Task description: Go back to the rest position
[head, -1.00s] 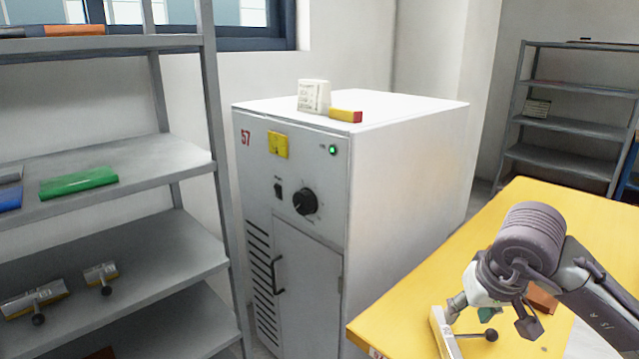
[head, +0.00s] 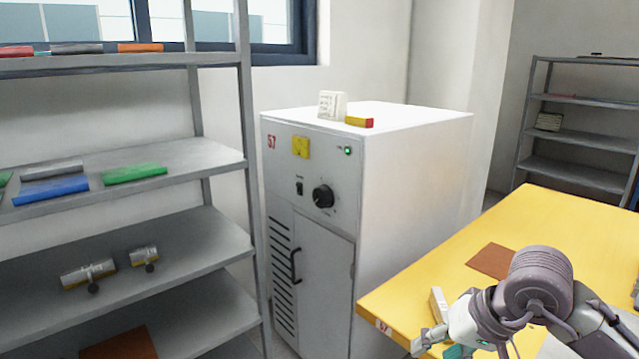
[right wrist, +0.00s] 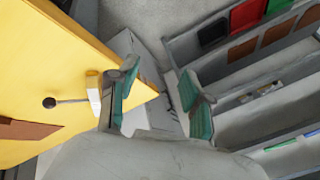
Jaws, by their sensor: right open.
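My right gripper (head: 438,345) is at the lower edge of the head view, over the near left part of the yellow table (head: 560,225). In the right wrist view my right gripper (right wrist: 160,98) shows its two teal-padded fingers spread apart with nothing between them. My left gripper is in neither view.
A white block (head: 437,303) stands on the table near its left edge, by my right arm; the wrist view shows a black-knobbed lever (right wrist: 50,102) at it. A brown plate (head: 492,261) lies behind. A white cabinet (head: 410,180) and grey shelves (head: 190,155) stand left.

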